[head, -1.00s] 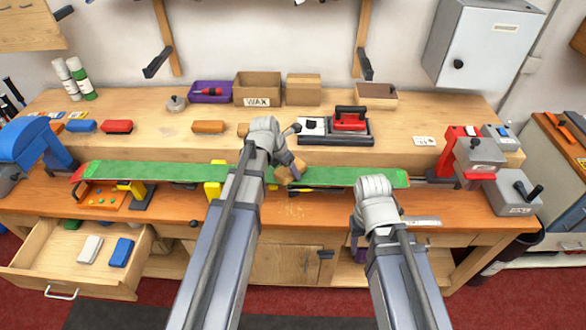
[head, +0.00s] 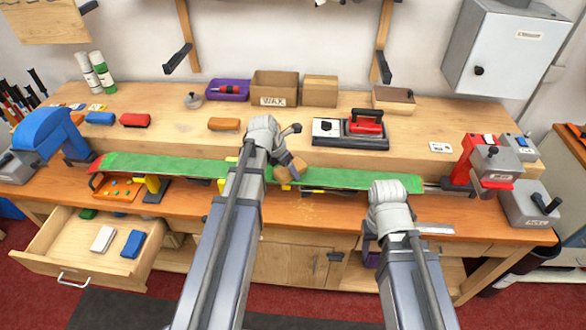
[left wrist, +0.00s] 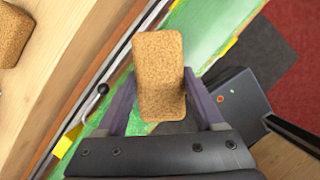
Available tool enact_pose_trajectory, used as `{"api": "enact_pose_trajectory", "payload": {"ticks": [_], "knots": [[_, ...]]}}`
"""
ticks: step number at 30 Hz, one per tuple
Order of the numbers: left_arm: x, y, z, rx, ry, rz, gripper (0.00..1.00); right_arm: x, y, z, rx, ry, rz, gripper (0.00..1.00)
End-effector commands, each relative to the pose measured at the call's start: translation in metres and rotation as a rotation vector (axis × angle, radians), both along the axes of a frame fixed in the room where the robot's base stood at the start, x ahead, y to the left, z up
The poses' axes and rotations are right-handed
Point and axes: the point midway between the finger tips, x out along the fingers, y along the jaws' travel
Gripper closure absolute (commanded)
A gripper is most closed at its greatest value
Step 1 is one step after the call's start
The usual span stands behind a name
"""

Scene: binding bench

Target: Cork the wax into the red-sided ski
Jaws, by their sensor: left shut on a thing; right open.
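A long ski with a green base (head: 200,170) lies base up along the front of the bench, with some red at its left end. My left gripper (head: 287,160) is shut on a brown cork block (head: 290,170) at the ski's middle. The left wrist view shows the cork (left wrist: 158,75) between the two fingers, over the green base (left wrist: 205,35). Whether the cork touches the base is hard to tell. My right gripper (head: 390,190) is open near the ski's right end; its fingertips are mostly hidden. No separate wax layer can be made out.
A blue clamp (head: 45,145) stands at the left end, a red and grey vise (head: 480,160) at the right. Behind are a red iron (head: 364,123), a wax box (head: 273,88) and colored wax bars. An open drawer (head: 50,250) juts out at lower left.

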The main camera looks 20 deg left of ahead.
Motion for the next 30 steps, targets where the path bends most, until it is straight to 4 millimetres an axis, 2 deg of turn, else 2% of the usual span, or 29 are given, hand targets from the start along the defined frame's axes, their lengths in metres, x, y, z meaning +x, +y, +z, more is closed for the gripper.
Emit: {"api": "enact_pose_trajectory", "payload": {"ticks": [6,17,30], "knots": [[-0.005,0.02,0.001,0.003,0.003,0.003,0.75,0.0,0.0,0.001,0.0,0.0,0.0,0.5],[-0.006,0.026,0.001,0.002,0.001,0.0,0.75,0.0,0.0,0.001,0.0,0.0,0.0,0.5],[-0.013,0.056,-0.001,0.002,0.0,-0.001,0.75,0.0,0.0,-0.001,0.0,0.0,0.0,0.5]]}}
